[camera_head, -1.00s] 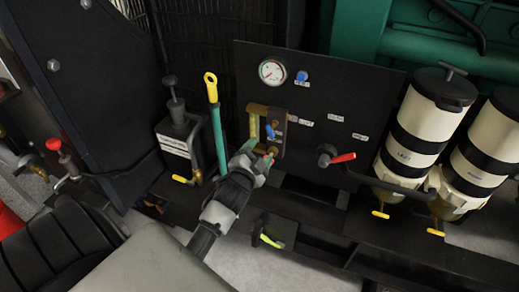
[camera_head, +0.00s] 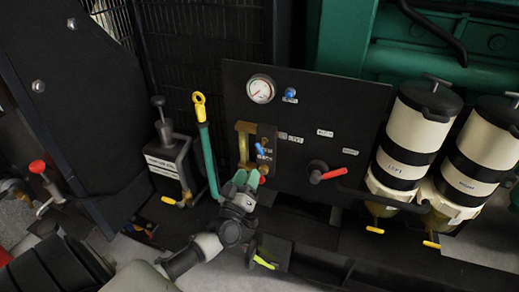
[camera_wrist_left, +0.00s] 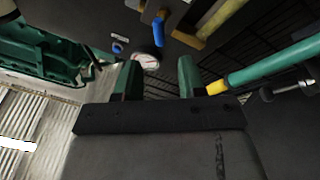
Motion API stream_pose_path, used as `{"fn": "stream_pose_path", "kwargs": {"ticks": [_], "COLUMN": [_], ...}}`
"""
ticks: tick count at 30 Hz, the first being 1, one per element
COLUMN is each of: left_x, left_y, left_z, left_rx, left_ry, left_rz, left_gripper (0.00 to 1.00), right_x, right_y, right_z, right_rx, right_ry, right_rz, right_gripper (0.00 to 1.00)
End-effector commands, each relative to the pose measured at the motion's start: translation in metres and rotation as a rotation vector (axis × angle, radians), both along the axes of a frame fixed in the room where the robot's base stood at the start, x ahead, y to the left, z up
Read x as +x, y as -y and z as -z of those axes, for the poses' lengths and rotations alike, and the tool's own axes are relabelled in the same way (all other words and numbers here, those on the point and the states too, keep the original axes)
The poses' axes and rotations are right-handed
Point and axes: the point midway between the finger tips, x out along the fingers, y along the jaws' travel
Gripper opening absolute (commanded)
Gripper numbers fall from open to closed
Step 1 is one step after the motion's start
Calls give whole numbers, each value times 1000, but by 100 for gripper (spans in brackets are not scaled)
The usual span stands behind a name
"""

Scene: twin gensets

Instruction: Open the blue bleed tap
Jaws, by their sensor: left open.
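The blue tap lever (camera_head: 261,149) sits on a small dark block beside a brass pipe on the black panel (camera_head: 300,115). It also shows at the top of the left wrist view (camera_wrist_left: 158,29), tilted. My left gripper (camera_head: 241,181) is open and empty, just below and left of this lever, apart from it. In the left wrist view the two green fingers (camera_wrist_left: 158,77) stand wide apart with nothing between them. A separate blue knob (camera_head: 290,92) sits beside the gauge (camera_head: 261,89), higher on the panel. My right gripper is not in view.
A red lever (camera_head: 328,174) is on the panel to the right. Two cream filter canisters (camera_head: 408,140) (camera_head: 478,155) stand further right. A red-tipped part is close to the fingers.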

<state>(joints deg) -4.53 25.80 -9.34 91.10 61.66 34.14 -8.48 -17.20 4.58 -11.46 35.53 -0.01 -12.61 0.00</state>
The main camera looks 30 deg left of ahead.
Motion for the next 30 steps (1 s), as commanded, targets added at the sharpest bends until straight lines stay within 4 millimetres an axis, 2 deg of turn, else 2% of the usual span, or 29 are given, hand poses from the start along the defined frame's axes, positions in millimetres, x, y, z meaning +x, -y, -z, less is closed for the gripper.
{"fn": "stream_pose_path", "kwargs": {"ticks": [9,15,21,28,30], "left_x": [55,81,91,91,91], "left_y": [-11,-17,-19,-19,-19], "left_z": [-22,-30,-33,-34,-34], "left_rx": [5,4,4,4,4], "left_ry": [2,0,-1,-2,-1], "left_rz": [0,0,0,1,1], "left_gripper": [40,40,40,40,31], "right_x": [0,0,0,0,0], "right_y": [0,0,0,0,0], "right_z": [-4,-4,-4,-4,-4], "right_rx": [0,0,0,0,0], "right_ry": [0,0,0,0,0], "right_rz": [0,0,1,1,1], "right_gripper": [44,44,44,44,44]}}
